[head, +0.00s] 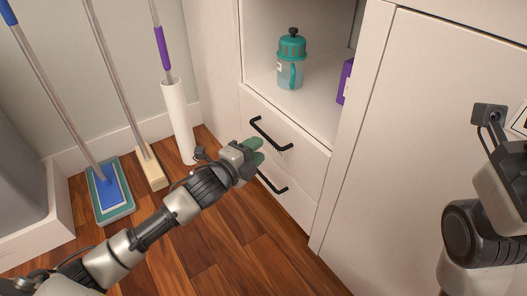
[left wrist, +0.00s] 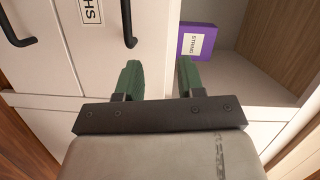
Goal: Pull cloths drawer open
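The cabinet has two white drawers, both closed, with black bar handles. The upper drawer (head: 296,148) has the upper handle (head: 268,130), which also shows in the left wrist view (left wrist: 129,24). A label ending in "HS" (left wrist: 91,11) is on the drawer front beside that handle; the rest is cut off. The lower drawer's handle (head: 272,185) shows partly behind my gripper. My left gripper (head: 257,150) has green fingers, apart and empty in the left wrist view (left wrist: 159,72). It is near the upper handle, not around it. My right arm shows at the right; its fingers are out of view.
A teal-lidded bottle (head: 290,62) and a purple box (head: 345,81) stand on the open shelf above the drawers. A closed door (head: 425,140) is to the right. A white roll (head: 179,120) and several long-handled cleaning tools, including a blue mop (head: 110,190), stand left.

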